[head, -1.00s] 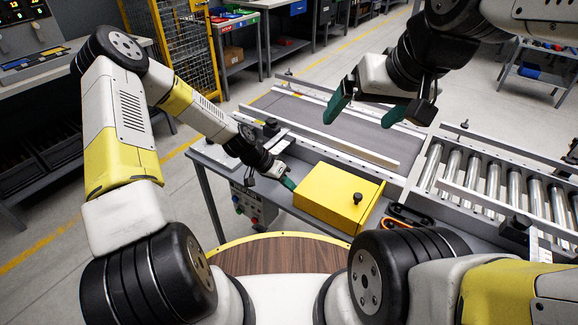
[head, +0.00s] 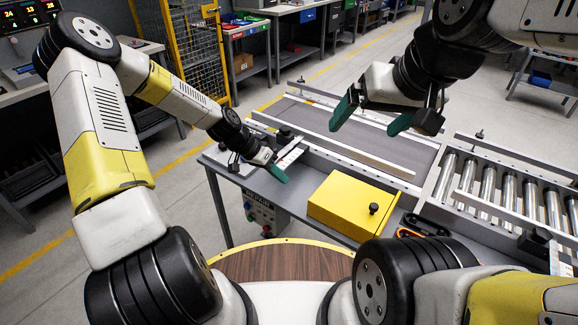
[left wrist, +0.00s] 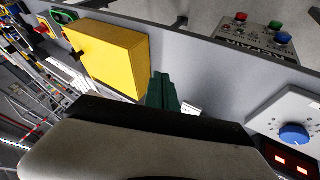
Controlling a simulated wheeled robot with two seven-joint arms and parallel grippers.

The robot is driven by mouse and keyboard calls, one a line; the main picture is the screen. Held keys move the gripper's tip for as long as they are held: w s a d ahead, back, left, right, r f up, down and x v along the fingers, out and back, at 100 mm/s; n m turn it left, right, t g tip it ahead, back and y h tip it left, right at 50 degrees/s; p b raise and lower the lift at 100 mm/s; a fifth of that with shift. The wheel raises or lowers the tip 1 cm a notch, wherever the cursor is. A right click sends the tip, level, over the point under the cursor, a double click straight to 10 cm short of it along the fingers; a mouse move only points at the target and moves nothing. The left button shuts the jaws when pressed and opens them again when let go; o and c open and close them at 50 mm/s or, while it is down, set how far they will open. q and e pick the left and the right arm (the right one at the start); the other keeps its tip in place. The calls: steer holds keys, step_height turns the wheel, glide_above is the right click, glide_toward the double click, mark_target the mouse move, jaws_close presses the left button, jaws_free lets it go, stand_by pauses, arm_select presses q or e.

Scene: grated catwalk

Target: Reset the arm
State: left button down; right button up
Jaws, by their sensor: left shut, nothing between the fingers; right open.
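My left gripper (head: 279,173) has green fingertips and is shut with nothing between them. It is over the near left part of the grey workbench, left of the yellow box (head: 343,204) and apart from it. In the left wrist view its green fingers (left wrist: 163,92) are pressed together, with the yellow box (left wrist: 108,57) beyond them to the left. My right gripper (head: 372,116) is open and empty, its green fingers spread above the grey conveyor belt.
A control box with coloured buttons (head: 266,214) is at the bench front, below my left gripper. A metal roller conveyor (head: 487,185) is at right. An orange-and-black item (head: 424,224) lies right of the yellow box. A blue dial (left wrist: 293,134) shows in the left wrist view.

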arm_select(q)
steer(key=s+a+r+n+t+y, duration=0.1)
steer(key=s+a+r+y, duration=0.3)
steer(key=r, duration=0.6)
steer(key=s+a+r+n+t+y, duration=0.15)
steer(key=s+a+r, duration=0.3)
steer(key=r, duration=0.65)
steer(key=s+a+r+n+t, duration=0.1)
steer(key=s+a+r+n, duration=0.1)
steer(key=s+r, duration=0.4)
steer(key=s+a+r+n+t, duration=0.1)
steer(key=s+r+n+t, duration=0.1)
steer(key=s+r, duration=0.4)
steer(key=shift+s+a+n, duration=0.4)
steer(key=shift+s+n, duration=0.25)
steer(key=shift+s, duration=0.1)
